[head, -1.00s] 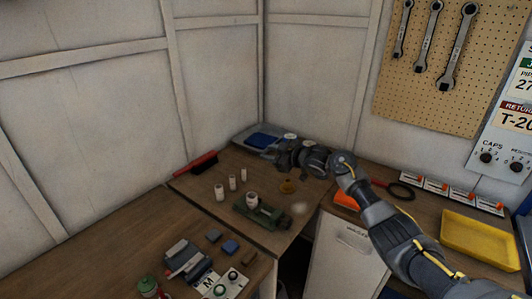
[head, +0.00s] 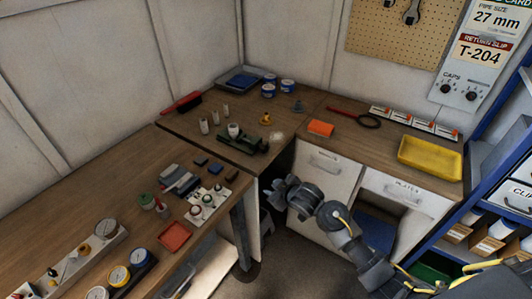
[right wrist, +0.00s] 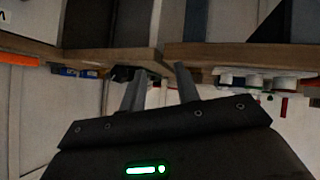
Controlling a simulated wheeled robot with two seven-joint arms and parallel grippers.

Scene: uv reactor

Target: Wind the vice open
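The vice (head: 243,142) is a green tool on the corner bench, close to its front edge. A pale cylinder (head: 234,130) stands at it; I cannot tell whether the jaws grip it. The vice's handle is too small to make out. My right gripper (head: 276,189) is in front of the bench, below and right of the vice in the head view, apart from it. In the right wrist view its two fingers (right wrist: 159,85) are spread with nothing between them. A dark shape (right wrist: 125,73) lies beyond them at the bench edge, unclear. My left gripper is out of view.
Small pale cylinders (head: 214,117), blue-and-white tins (head: 288,86) and a brass-coloured piece (head: 265,119) stand around the vice. A cabinet (head: 325,180) stands under the right bench. Gauges (head: 120,275) and a red tray (head: 174,236) lie on the left bench.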

